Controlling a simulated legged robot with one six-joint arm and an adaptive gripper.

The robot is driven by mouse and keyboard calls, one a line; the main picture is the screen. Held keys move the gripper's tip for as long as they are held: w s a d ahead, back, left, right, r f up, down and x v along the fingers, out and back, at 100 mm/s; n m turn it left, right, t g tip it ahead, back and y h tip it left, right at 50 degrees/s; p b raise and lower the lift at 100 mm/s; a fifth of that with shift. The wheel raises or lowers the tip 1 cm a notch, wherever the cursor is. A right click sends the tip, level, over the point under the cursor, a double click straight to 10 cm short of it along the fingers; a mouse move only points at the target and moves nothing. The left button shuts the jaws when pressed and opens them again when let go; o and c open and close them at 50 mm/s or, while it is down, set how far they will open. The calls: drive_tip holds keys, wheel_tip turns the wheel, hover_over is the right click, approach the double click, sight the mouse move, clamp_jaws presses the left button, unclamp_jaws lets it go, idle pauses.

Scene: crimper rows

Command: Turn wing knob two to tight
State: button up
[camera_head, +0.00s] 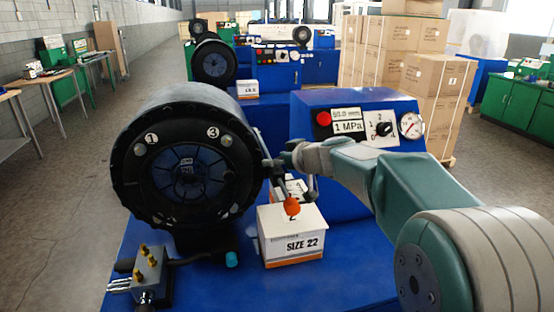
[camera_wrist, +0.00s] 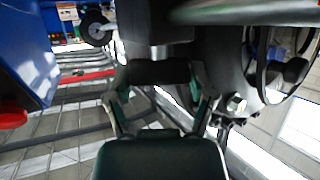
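The crimper's round black head (camera_head: 185,165) faces me at left, with labels 1 and 3 on its face. I see no label that clearly marks wing knob two. My gripper (camera_head: 274,166) is at the right edge of this head, reached by my arm from the right. In the wrist view, a dark bar on a short silver stem, which looks like a wing knob (camera_wrist: 160,72), lies between the two fingers of my gripper (camera_wrist: 160,80). The fingers flank the bar's ends; whether they press on it I cannot tell. In the head view my gripper and arm hide most of this spot.
A white SIZE 22 box (camera_head: 291,242) stands below my gripper, with an orange piece (camera_head: 291,206) just above it. A blue control panel (camera_head: 358,125) with red button, selector and gauge is behind my arm. A brass-fitted block (camera_head: 150,268) sits at front left.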

drive_tip(key=shift+m+t+h, duration=0.5)
drive_tip(key=shift+m+h, duration=0.3)
drive_tip(key=o, duration=1.1)
drive_tip(key=v, duration=1.1)
drive_tip(key=shift+s+d, duration=0.25)
drive_tip(key=shift+s, duration=0.1)
